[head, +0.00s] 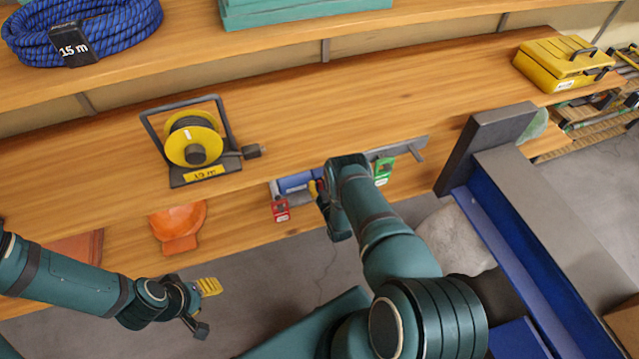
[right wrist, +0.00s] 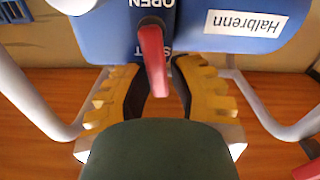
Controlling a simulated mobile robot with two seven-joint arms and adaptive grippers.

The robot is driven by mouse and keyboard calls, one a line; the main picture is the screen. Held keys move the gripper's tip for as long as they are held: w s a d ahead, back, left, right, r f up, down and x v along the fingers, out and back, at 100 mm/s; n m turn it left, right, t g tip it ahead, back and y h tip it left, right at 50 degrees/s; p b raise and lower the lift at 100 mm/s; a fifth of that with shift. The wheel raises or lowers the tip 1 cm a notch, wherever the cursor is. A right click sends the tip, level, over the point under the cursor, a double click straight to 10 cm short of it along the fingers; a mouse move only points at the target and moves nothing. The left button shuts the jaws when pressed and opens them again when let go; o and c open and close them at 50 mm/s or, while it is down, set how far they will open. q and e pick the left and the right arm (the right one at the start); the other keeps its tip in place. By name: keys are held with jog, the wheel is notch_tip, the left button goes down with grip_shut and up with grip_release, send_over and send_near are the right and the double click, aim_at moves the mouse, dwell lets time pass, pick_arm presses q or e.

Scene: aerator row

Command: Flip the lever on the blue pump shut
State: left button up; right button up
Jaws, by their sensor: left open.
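The blue pump (head: 297,182) is on the lower shelf, partly hidden by my right arm. In the right wrist view its blue body (right wrist: 98,38) fills the top, with a white "Halbrenn" label. Its red lever (right wrist: 152,62) runs down the picture from its pivot, below the word OPEN and across a second, partly covered word. My right gripper (right wrist: 158,70) is at the lever, its yellow fingers apart on either side of the lever's lower part, with no clear contact. My left gripper (head: 203,307) is open and empty, low at the left, away from the pump.
A red-fronted unit (head: 281,210) and a green-fronted one (head: 383,171) flank the pump. A yellow cable reel (head: 194,140) stands on the shelf above, an orange scoop (head: 178,225) below it. A blue and grey beam (head: 540,235) stands right of my right arm.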

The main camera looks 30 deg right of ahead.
grip_shut()
jog(key=shift+s+d+m, duration=0.15)
jog(key=shift+d+m, duration=0.25)
jog(key=shift+m, duration=0.8)
jog(key=o, duration=0.6)
grip_release()
